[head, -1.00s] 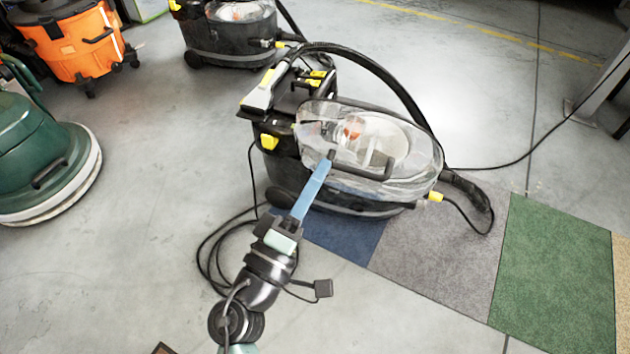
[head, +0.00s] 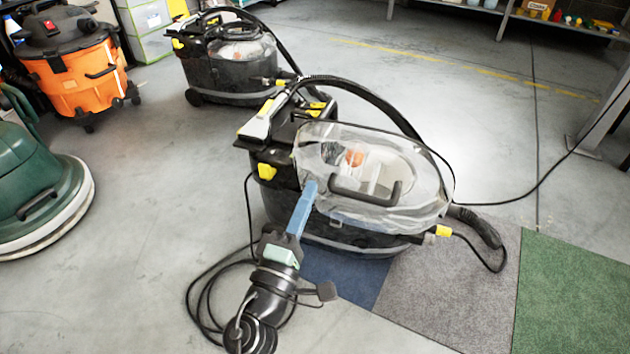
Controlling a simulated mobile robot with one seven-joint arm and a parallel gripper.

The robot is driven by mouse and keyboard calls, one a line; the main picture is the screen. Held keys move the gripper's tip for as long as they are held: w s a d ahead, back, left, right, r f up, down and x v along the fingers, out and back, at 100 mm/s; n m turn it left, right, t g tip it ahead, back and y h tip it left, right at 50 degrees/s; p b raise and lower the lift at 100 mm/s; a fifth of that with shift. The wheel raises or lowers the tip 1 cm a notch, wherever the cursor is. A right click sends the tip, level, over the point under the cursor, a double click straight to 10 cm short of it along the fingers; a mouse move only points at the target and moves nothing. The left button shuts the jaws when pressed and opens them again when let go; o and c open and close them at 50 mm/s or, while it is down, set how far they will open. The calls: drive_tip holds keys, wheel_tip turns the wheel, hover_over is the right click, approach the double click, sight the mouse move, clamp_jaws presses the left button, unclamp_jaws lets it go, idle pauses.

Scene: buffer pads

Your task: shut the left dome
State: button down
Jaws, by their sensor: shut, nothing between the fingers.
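The nearer black machine (head: 285,190) carries a large clear dome (head: 425,200) with a dark handle (head: 365,192) on its front. The dome lies low over the tank; I cannot tell whether its rim is fully seated. A second, similar machine (head: 225,70) with a smaller-looking clear dome (head: 240,48) stands farther back and to the left; its dome appears down. My gripper (head: 309,188) has its blue fingers shut and empty. The fingertips are at the left front of the nearer dome, left of the handle; whether they touch it is unclear.
A black hose (head: 375,95) arches over the nearer machine. A loose cable (head: 205,295) lies beside my arm. Blue, grey (head: 450,290) and green (head: 570,290) carpet pieces lie right. A green floor machine (head: 40,190) and an orange vacuum (head: 80,75) stand left, with clear floor between.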

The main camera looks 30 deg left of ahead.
sight(321, 165)
drive_tip(key=x, duration=0.3)
drive_tip(key=shift+w, duration=0.25)
drive_tip(key=shift+w+r, duration=0.1)
drive_tip(key=shift+r, duration=0.15)
